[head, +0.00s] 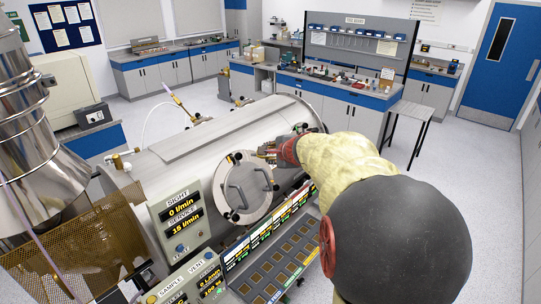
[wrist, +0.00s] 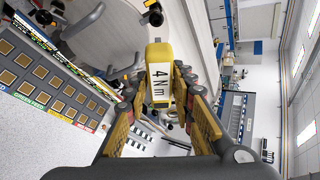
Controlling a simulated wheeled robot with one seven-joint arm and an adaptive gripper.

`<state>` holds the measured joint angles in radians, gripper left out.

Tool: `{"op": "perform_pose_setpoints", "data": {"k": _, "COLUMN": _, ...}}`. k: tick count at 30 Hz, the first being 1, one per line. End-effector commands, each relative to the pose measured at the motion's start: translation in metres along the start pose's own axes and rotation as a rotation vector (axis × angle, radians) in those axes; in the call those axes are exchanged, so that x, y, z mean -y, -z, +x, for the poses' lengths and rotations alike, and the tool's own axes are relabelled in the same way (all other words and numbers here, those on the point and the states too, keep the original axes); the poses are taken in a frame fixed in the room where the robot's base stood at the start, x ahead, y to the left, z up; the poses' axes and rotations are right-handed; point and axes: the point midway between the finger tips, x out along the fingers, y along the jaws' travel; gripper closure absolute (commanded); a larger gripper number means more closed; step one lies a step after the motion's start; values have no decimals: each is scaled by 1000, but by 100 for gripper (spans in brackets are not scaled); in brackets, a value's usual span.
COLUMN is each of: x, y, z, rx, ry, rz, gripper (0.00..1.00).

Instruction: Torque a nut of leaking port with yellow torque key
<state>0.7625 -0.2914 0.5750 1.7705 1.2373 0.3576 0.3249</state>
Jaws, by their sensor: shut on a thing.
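My gripper (head: 270,152) is at the upper right edge of the round port cover (head: 247,188) on the steel chamber. In the wrist view my gripper (wrist: 158,95) is shut on a yellow torque key (wrist: 158,62) marked "4 Nm". A display panel (head: 180,212) reads "SIGHT 0 l/min" and "SERVICE", about 15 l/min.
A sloping panel of square buttons (head: 272,262) lies below the chamber. A second display box (head: 188,282) for sample and vent stands at front left beside a brass mesh guard (head: 75,255). A polished metal column (head: 40,125) stands at left. Open floor lies at right.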

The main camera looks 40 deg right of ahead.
Motion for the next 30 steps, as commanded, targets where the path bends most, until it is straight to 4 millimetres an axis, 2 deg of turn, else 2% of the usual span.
{"op": "perform_pose_setpoints", "data": {"k": 18, "x": -2, "y": -19, "z": 47, "rx": 1, "ry": 0, "rz": -2, "gripper": 100}}
{"op": "perform_pose_setpoints", "data": {"k": 30, "x": -1, "y": -22, "z": 54, "rx": 0, "ry": 1, "rz": -1, "gripper": 100}}
